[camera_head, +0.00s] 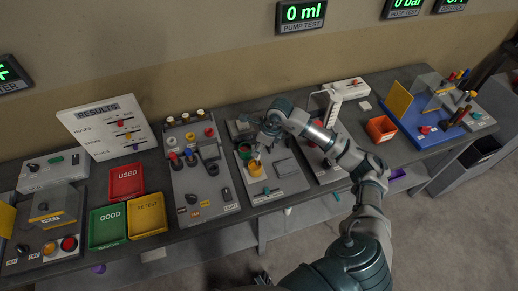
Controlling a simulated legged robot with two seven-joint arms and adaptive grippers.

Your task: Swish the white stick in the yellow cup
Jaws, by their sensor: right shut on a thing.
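The yellow cup (255,169) sits on a grey panel on the bench, near the middle of the view. My right gripper (262,147) reaches in from the right and points down just above the cup. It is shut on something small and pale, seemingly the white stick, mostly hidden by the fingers. I cannot tell whether the stick's lower end is inside the cup. My left gripper is not in view.
A green round part (244,151) is on the same panel, close to the gripper. A grey panel with knobs (203,180) stands to the left. Red (126,182), green (108,228) and yellow (147,215) trays lie further left. An orange bin (381,129) stands to the right.

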